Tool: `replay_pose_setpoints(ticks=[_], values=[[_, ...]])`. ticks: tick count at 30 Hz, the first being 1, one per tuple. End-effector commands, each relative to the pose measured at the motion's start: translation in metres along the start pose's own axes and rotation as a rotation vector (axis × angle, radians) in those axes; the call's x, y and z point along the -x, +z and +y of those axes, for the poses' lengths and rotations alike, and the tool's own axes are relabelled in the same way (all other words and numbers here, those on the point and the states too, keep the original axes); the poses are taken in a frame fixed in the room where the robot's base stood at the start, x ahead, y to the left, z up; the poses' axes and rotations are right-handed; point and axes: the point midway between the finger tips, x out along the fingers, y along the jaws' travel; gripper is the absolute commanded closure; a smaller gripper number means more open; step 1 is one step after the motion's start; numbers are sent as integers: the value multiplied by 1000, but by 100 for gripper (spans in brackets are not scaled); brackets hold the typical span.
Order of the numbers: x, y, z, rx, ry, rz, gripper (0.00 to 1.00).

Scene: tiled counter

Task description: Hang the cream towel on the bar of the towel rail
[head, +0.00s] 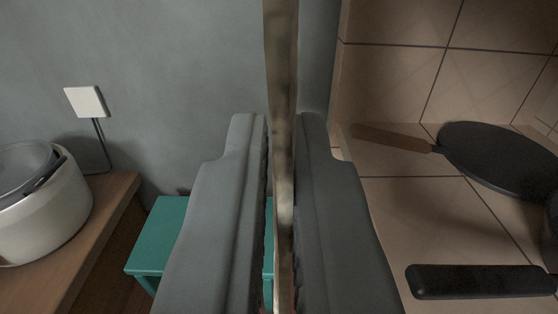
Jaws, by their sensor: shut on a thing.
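My gripper (280,125) points away from the camera with its two grey fingers close together. It is shut on a thin beige-brown strip, which looks like the cream towel (281,60) seen edge-on. The strip runs upright from the top edge of the head view down between the fingers, so most of the towel's shape cannot be made out. I cannot make out the towel rail or its bar in this view.
A tiled counter (395,225) on the right holds a dark pan (500,157) with a wooden handle and a black-handled pan (475,281). Left are a wooden worktop (95,230), a white pot (45,215), a wall plate (86,101) and a teal stool (160,235).

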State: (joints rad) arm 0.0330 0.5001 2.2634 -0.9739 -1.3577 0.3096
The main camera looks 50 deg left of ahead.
Motion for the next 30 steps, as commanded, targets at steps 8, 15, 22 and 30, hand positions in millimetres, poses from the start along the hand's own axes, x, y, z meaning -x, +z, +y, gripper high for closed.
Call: replay_pose_setpoints(ticks=[8, 15, 22, 30], values=[[0, 0, 0, 0, 0, 0, 69], [1, 0, 0, 0, 0, 0, 69], [24, 0, 1, 0, 3, -1, 69], [75, 0, 1, -1, 3, -1, 69]])
